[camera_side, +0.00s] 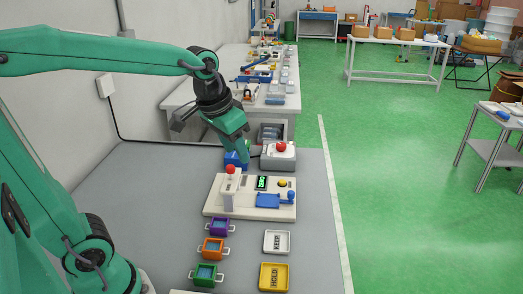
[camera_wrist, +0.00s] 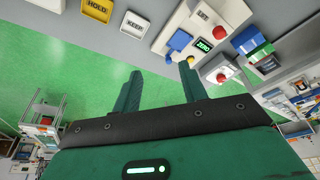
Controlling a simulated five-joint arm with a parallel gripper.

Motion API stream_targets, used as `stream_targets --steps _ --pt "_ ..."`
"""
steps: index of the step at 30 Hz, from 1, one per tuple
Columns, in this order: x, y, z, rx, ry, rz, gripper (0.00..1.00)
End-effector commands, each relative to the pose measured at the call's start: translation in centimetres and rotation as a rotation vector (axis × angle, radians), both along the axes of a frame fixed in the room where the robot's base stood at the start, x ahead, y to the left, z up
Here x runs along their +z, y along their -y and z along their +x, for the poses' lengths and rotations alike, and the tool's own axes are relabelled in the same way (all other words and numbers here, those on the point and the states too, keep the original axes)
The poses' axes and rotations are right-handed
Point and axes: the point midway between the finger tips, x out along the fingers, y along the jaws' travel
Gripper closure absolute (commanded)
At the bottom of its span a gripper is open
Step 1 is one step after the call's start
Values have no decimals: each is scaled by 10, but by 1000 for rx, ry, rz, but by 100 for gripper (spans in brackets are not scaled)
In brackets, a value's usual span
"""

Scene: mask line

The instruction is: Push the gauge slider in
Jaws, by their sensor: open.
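The gauge (camera_side: 222,210) is a pale board with an upright post topped by a red knob, a green-lit display (camera_side: 262,183) and a yellow button (camera_side: 282,183). Its blue slider (camera_side: 269,201) lies along the front right, with a raised blue end at its right. In the wrist view the display reads ZERO (camera_wrist: 204,46), and the blue slider (camera_wrist: 178,41) shows beyond the fingers. My gripper (camera_side: 245,155) is open and empty, behind the gauge and close to the grey box; it also shows in the wrist view (camera_wrist: 160,75).
A grey box (camera_side: 277,161) with a red button and a blue box (camera_side: 235,160) stand behind the gauge. Purple (camera_side: 218,227), orange (camera_side: 212,247) and green (camera_side: 205,273) handled trays are in front. White KEEP (camera_side: 277,242) and yellow HOLD (camera_side: 274,276) trays lie to their right.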

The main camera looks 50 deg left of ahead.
Motion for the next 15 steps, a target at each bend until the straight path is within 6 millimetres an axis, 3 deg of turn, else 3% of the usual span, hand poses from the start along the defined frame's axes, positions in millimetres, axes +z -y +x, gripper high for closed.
stream_targets --steps 15 --pt "-40 -3 98 0 -148 0 58"
